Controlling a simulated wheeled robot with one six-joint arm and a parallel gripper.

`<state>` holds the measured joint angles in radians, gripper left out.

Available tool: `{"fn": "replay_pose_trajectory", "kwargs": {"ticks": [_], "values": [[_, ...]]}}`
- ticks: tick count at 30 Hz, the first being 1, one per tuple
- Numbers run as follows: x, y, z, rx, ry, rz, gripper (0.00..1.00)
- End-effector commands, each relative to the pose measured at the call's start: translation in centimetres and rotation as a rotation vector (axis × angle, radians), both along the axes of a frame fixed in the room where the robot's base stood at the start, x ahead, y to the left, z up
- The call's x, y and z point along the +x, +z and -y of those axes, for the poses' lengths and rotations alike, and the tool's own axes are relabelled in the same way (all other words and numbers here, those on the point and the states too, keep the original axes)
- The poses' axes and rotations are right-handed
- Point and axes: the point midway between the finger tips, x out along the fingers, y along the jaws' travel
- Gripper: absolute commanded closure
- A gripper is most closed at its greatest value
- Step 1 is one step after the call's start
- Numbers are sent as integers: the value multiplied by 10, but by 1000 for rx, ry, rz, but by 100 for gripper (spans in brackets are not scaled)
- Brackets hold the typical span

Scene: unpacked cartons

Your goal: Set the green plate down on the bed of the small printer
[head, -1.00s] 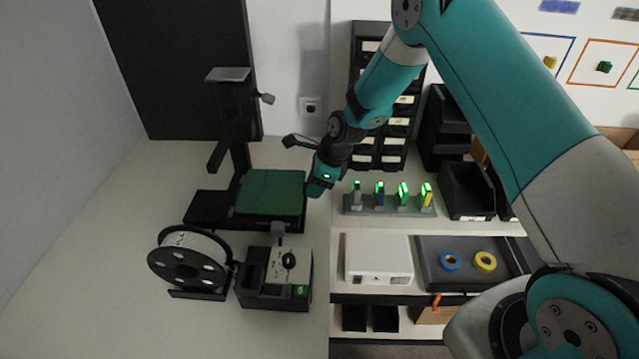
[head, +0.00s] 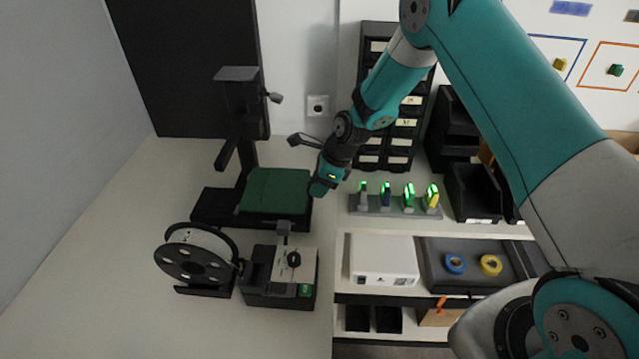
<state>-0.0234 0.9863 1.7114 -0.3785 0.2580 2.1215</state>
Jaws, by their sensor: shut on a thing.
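The small printer (head: 207,207) is black, with a tall column and a low base, and stands on the pale worktop. The green plate (head: 273,190) lies flat over its bed, covering most of the bed. I cannot tell whether the plate touches the bed or is slightly above it. My gripper (head: 314,190) is at the plate's right edge, shut on the plate; its fingertips are small and mostly hidden by the wrist.
A rack with several lit tools (head: 397,204) is to the right, above a white box (head: 383,260). The worktop's left side is clear.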

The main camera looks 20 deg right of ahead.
Motion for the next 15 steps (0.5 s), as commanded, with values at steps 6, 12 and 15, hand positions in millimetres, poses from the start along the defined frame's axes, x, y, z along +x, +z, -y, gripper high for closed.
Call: {"fn": "replay_pose_trajectory", "kwargs": {"ticks": [6,12,15], "values": [[0,-4,0,1,0,0,96],[0,-11,0,1,0,0,96],[0,-14,0,1,0,1,96]]}}
